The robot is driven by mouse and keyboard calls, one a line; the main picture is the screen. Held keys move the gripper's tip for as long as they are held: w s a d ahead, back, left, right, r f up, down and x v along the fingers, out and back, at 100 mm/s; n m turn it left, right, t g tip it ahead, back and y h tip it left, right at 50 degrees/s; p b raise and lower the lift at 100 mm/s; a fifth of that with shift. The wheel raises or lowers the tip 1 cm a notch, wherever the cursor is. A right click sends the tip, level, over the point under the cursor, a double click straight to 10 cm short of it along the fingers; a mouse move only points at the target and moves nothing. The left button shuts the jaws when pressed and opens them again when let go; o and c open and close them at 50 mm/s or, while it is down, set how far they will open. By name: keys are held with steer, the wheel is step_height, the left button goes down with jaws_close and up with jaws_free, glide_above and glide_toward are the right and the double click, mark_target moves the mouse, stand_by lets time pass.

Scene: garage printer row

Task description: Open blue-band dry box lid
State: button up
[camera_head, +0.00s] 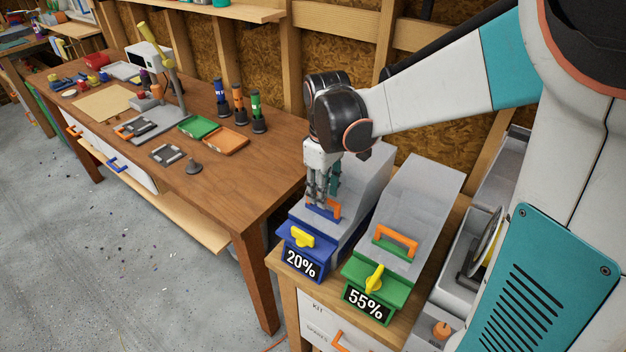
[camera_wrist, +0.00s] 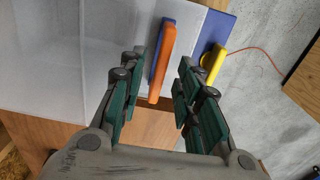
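The blue-band dry box (camera_head: 318,238) has a grey translucent lid, a "20%" label and a yellow latch (camera_head: 302,237) lying crosswise on its front. Its orange lid handle (camera_head: 337,209) is partly hidden by my gripper (camera_head: 318,203). The lid looks shut. In the wrist view the orange handle (camera_wrist: 162,62) lies ahead of my gripper (camera_wrist: 155,98), its near end between the open fingers. The fingers look apart from the handle, with nothing held. The yellow latch (camera_wrist: 213,62) shows right of the handle.
A green-band dry box (camera_head: 385,290) labelled "55%", with its own orange handle and yellow latch, stands close on the right. A wooden workbench (camera_head: 240,180) with trays, bottles and tools is to the left. Wooden wall studs stand behind.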

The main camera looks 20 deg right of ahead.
steer(key=shift+f, duration=0.25)
jaws_close()
steer(key=shift+r, duration=0.1)
